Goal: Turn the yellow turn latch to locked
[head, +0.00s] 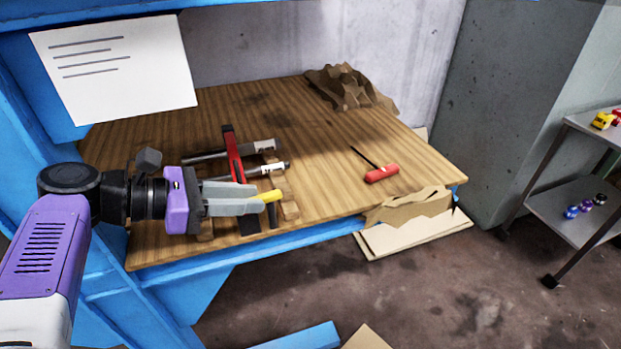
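The yellow turn latch (270,195) shows as a short yellow bar near the front of the wooden workbench, just above a dark upright piece. My gripper (261,198) reaches in from the left, with its grey fingers pointing right. The fingertips are at the left end of the yellow latch and overlap it in the picture. The fingers hide that end, so I cannot tell whether they touch or grip it. The latch's mounting and any locked mark are hidden or too small to read.
A red-and-black clamp (233,155) and metal rods lie behind the gripper on the workbench (330,190). A red-handled screwdriver (381,174) lies to the right. Crumpled brown paper (350,88) is at the back. Torn cardboard (410,207) is at the front right edge.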

